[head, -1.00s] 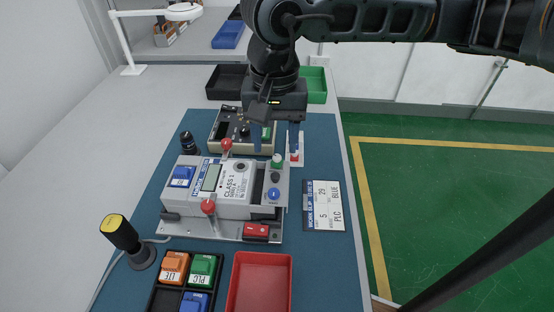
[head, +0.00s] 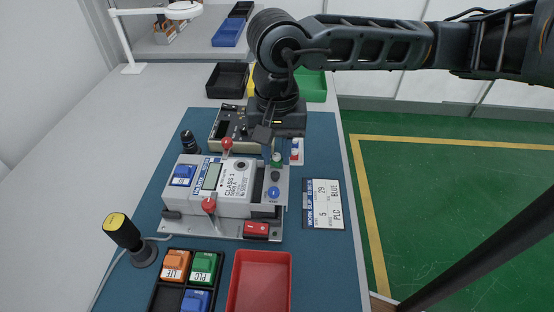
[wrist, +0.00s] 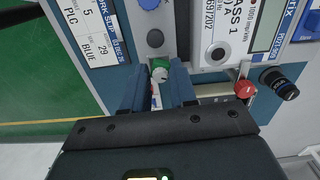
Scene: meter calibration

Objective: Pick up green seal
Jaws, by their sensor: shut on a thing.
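The green seal (wrist: 160,70) is a small round green piece between my fingertips in the wrist view. In the head view the green seal (head: 276,159) shows at the right end of the white meter (head: 228,190), in line with a dark knob and a blue knob. My gripper (wrist: 161,80) points down and is shut on the green seal; the gripper (head: 276,156) also shows in the head view. The fingers hide the seal's sides, and I cannot tell whether it is clear of the surface below.
A white holder (head: 297,150) with small coloured pieces stands just right of the gripper. The work slip (head: 322,204) lies right of the meter. A red tray (head: 261,282) and a module tray (head: 172,299) are in front. Red-knobbed levers (head: 209,206) stand at the meter.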

